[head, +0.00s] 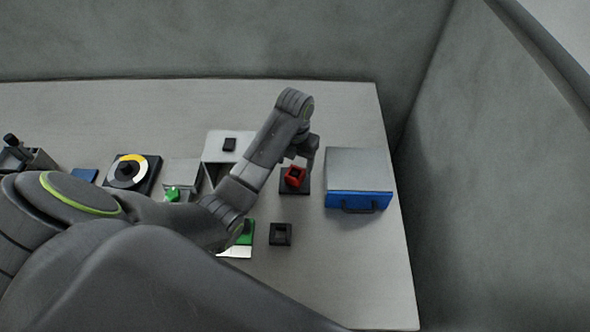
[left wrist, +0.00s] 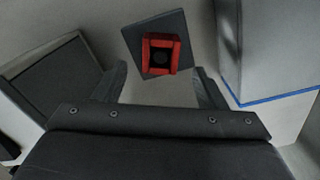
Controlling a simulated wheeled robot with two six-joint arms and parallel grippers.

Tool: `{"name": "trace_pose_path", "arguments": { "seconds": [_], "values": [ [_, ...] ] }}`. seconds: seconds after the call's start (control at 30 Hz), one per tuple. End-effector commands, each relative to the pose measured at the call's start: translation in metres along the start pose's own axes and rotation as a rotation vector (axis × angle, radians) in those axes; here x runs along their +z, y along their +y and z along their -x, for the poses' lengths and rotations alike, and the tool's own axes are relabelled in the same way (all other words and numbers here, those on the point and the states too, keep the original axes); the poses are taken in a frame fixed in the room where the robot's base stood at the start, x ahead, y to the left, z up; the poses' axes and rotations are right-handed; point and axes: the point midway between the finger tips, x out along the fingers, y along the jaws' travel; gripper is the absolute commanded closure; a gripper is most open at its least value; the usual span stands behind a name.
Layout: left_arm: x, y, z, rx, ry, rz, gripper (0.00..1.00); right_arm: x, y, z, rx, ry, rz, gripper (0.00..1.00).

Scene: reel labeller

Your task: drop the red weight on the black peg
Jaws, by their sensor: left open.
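The red weight (head: 294,175) is a small square block with a square opening. In the head view it looks slightly tilted over a dark square base plate (head: 287,189). In the left wrist view the red weight (left wrist: 176,55) lies over the plate (left wrist: 136,43), and a round black end, apparently the black peg (left wrist: 160,57), shows inside its opening. I cannot tell how low the weight sits. My left gripper (head: 301,155) is above and just behind it. In the left wrist view its open fingers (left wrist: 162,82) stand apart with nothing between them. My right gripper is not in view.
A grey box with a blue front (head: 358,200) and dark handle stands close to the right. A small black square holder (head: 280,234) lies in front. A pale open box (head: 216,141), a yellow-and-white dial (head: 149,163) and green parts (head: 246,238) are to the left.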

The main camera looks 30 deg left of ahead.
Motion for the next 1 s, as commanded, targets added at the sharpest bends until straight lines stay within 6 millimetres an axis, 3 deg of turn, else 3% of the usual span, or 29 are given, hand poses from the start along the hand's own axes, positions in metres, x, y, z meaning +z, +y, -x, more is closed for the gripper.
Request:
{"name": "trace_pose_path", "arguments": {
  "seconds": [0.1, 0.4, 1.0],
  "values": [
    [0.001, 0.0, 0.034, 0.0, -0.005, -0.001, 0.35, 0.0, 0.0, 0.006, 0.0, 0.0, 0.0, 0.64],
    [0.0, 0.0, 0.067, 0.0, 0.001, 0.0, 0.35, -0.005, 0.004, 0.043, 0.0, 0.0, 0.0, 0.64],
    [0.0, 0.0, 0.074, -0.001, 0.0, 0.0, 0.35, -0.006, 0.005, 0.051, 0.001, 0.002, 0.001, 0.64]
  ]
}}
